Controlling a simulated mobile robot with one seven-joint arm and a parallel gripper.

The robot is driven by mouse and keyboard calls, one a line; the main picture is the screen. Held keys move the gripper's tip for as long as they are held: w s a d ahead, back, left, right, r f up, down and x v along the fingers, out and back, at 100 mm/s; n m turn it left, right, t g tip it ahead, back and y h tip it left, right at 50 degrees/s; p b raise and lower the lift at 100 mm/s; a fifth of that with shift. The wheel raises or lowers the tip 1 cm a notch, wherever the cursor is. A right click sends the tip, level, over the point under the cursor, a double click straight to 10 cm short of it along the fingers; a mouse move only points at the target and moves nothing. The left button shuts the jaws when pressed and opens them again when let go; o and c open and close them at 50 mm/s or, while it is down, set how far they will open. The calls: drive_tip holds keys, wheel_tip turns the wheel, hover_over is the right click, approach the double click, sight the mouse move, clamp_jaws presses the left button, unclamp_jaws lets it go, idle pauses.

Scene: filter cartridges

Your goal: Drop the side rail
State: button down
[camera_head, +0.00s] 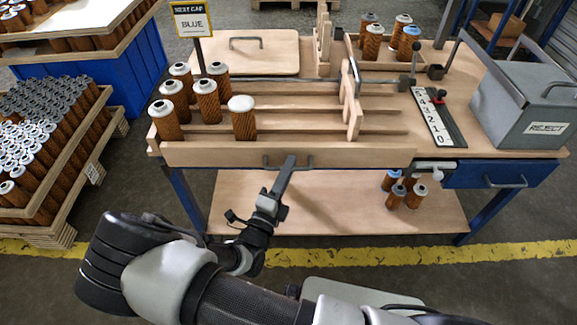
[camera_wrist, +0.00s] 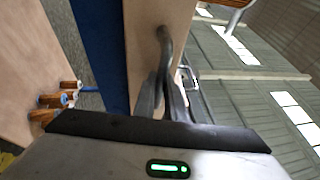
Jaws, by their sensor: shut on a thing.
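The side rail (camera_head: 350,156) is a long pale wooden board standing along the front edge of the workbench, with a dark metal bar handle (camera_head: 270,161) on its front face. It also shows in the wrist view (camera_wrist: 147,30), with the curved handle (camera_wrist: 165,45) sticking out. My gripper (camera_head: 287,165) reaches up from below in front of the rail and is shut on the handle. In the wrist view my gripper's fingers (camera_wrist: 165,98) close around the handle; their exact contact is partly hidden.
Several brown cartridges with pale caps, including one (camera_head: 242,119), stand behind the rail at left. A grey reject box (camera_head: 525,105) stands at right. A blue drawer (camera_head: 480,175) hangs below. The lower shelf (camera_head: 320,205) holds several cartridges at right.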

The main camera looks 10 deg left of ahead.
wheel_tip(320, 180, down, 4)
drive_tip(key=shift+r+b, duration=0.1)
drive_tip(key=shift+b, duration=0.4)
drive_tip(key=c, duration=2.1)
unclamp_jaws()
drive_tip(key=p+v, duration=0.2)
drive_tip(key=v, duration=1.5)
drive_tip(key=shift+s, duration=0.25)
drive_tip(key=shift+r, duration=0.1)
